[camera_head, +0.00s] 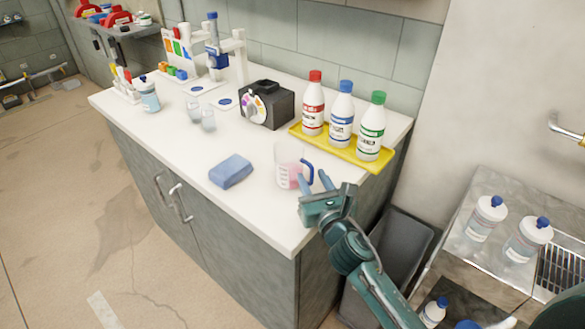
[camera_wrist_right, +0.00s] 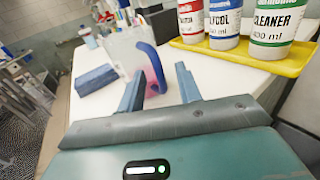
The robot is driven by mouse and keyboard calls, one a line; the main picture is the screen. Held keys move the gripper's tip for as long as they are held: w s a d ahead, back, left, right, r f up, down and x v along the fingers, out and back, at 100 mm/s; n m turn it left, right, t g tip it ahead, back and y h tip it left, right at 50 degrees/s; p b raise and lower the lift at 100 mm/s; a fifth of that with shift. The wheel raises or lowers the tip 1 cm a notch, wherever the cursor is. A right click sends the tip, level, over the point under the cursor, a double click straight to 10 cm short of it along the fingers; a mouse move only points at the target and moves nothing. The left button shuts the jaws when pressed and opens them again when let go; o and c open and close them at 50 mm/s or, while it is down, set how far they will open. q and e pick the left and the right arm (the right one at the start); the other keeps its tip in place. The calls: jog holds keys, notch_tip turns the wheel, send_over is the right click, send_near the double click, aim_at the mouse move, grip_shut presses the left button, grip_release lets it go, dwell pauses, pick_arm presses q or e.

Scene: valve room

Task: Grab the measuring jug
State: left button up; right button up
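The clear measuring jug (camera_head: 287,165) with pink liquid and a blue handle (camera_head: 307,174) stands upright on the white counter (camera_head: 255,205), near its right front edge. My right gripper (camera_head: 313,177) is open at the jug's handle side. In the right wrist view, the jug (camera_wrist_right: 122,50) is just beyond the gripper (camera_wrist_right: 158,78), and its blue handle (camera_wrist_right: 153,65) appears between the two spread fingers. I cannot tell whether a finger touches the handle. My left gripper is not in view.
A blue sponge (camera_head: 231,171) lies left of the jug. A yellow tray (camera_head: 341,148) with red, blue and green-capped bottles stands behind it. A black device (camera_head: 266,104) and two glasses (camera_head: 201,117) are farther back. A grey bin (camera_head: 400,245) is beside the counter.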

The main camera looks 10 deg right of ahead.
grip_shut()
jog(key=shift+r, duration=0.15)
dwell(0.5)
